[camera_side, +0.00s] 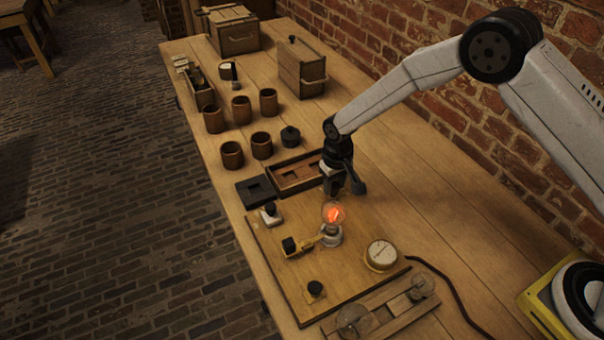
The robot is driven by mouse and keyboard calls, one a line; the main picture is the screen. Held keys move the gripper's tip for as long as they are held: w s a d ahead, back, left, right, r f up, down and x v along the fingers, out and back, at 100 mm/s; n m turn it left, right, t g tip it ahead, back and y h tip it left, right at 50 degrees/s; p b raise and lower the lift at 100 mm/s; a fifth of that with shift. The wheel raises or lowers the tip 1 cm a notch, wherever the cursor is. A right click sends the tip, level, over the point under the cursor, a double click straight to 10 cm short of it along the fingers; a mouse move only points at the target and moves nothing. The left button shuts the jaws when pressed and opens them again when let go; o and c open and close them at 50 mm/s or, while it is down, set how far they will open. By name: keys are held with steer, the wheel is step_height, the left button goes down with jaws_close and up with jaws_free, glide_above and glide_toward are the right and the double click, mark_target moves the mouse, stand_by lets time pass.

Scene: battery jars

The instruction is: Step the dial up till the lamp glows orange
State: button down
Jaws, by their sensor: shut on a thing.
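A glass lamp (333,212) stands on a wooden board (284,272), and its filament glows orange-red. My gripper (335,188) points down just behind the lamp, close to the board's back edge. It is shut on a small dark thing that its fingers mostly hide, and I cannot tell what that is. A round white-faced gauge or dial (381,254) sits on the board to the right of the lamp; its reading is too small to make out. A brass lever with a black knob (289,245) lies left of the lamp. Another black knob (315,288) is near the front.
A compartmented wooden tray (296,184) and a dark square block (255,192) lie behind the board. Several brown jars (232,155) stand farther back. A wooden rack with glass pieces (391,307) lies at the front. A black cable (452,291) runs right; the table's right side is mostly clear.

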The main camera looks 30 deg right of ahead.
mark_target(338, 185)
steer(key=shift+c, duration=1.4)
jaws_free()
steer(key=shift+r, duration=0.1)
steer(key=shift+r, duration=3.8)
steer(key=shift+s+d+r, duration=0.2)
steer(key=shift+d+r, duration=0.15)
steer(key=s+d+r+t, duration=0.1)
steer(key=s+d+r, duration=0.3)
steer(key=s, duration=0.6)
steer(key=s+d+r+t, duration=0.1)
steer(key=s+d+r, duration=0.3)
steer(key=s+d, duration=0.4)
steer(key=s, duration=0.3)
steer(key=shift+s+d+m+t, duration=0.15)
steer(key=shift+d+m+t, duration=0.15)
steer(key=shift+d+m, duration=0.1)
